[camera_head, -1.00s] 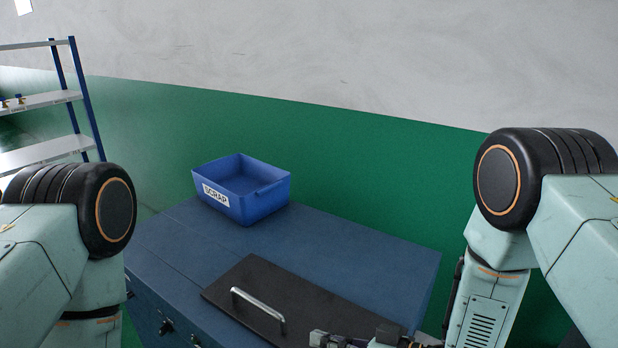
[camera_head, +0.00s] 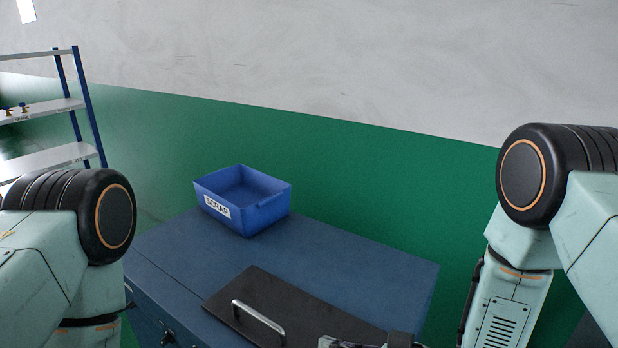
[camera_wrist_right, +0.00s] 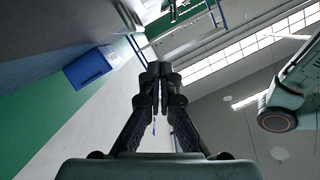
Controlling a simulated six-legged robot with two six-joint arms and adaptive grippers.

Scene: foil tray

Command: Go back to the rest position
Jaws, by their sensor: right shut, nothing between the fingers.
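My right gripper (camera_head: 345,343) shows only in part at the bottom edge of the head view, in front of the dark lid plate. In the right wrist view its fingers (camera_wrist_right: 160,75) are together and empty. My left arm comes in from the left of the head view and bends down, but its gripper is out of frame. No foil tray is visible.
A blue SCRAP bin (camera_head: 240,203), which looks empty, stands on the blue bench (camera_head: 365,262); it also shows in the right wrist view (camera_wrist_right: 90,69). A dark plate with a metal handle (camera_head: 290,310) lies in front. Shelves (camera_head: 45,158) stand far left.

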